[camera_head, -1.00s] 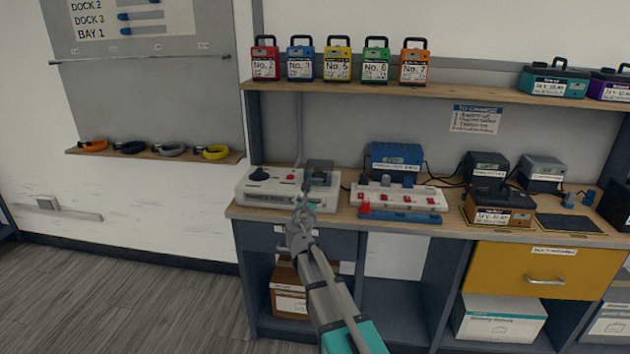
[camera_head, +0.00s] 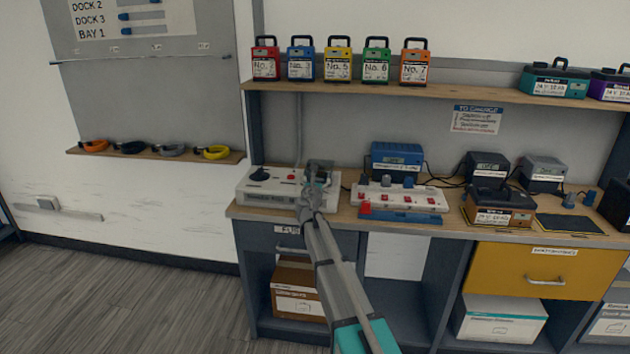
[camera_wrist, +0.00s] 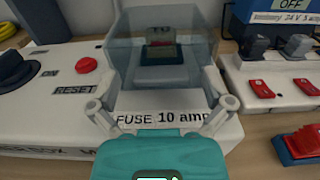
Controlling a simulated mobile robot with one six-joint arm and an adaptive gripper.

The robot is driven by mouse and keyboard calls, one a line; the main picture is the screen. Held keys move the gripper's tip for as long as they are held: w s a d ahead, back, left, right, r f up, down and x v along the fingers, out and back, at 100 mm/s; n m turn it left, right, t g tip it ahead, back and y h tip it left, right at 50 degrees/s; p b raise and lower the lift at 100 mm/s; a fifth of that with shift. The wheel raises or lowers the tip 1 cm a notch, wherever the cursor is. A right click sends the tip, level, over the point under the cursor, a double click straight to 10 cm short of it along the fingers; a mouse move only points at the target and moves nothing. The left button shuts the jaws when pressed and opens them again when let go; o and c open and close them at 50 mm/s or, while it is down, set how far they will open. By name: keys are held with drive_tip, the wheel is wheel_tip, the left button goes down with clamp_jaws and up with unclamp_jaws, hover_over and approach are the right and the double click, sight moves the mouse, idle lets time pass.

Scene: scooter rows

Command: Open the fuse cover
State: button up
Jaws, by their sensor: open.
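The fuse cover (camera_wrist: 190,72) is a clear, bluish box on the white power box (camera_wrist: 40,112). It appears to stand over a fuse (camera_wrist: 163,48) that shows through it in the wrist view. A label on the near side reads "FUSE 10 amp". In the head view the cover (camera_head: 319,166) is small and partly behind my gripper (camera_head: 313,190). In the wrist view my gripper (camera_wrist: 162,104) is open, one fingertip at each side of the cover's near end, with nothing held. I cannot tell whether the fingertips touch the cover.
A black knob (camera_wrist: 14,70) and a red reset button (camera_wrist: 87,64) are left of the cover. A white strip with red switches (camera_wrist: 262,89) stands close on the right. A blue charger (camera_head: 397,160) is behind it. A shelf (camera_head: 440,95) with several batteries runs above.

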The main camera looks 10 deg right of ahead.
drive_tip(key=shift+w+d, duration=0.2)
drive_tip(key=shift+w, duration=0.25)
drive_tip(key=shift+c, duration=0.3)
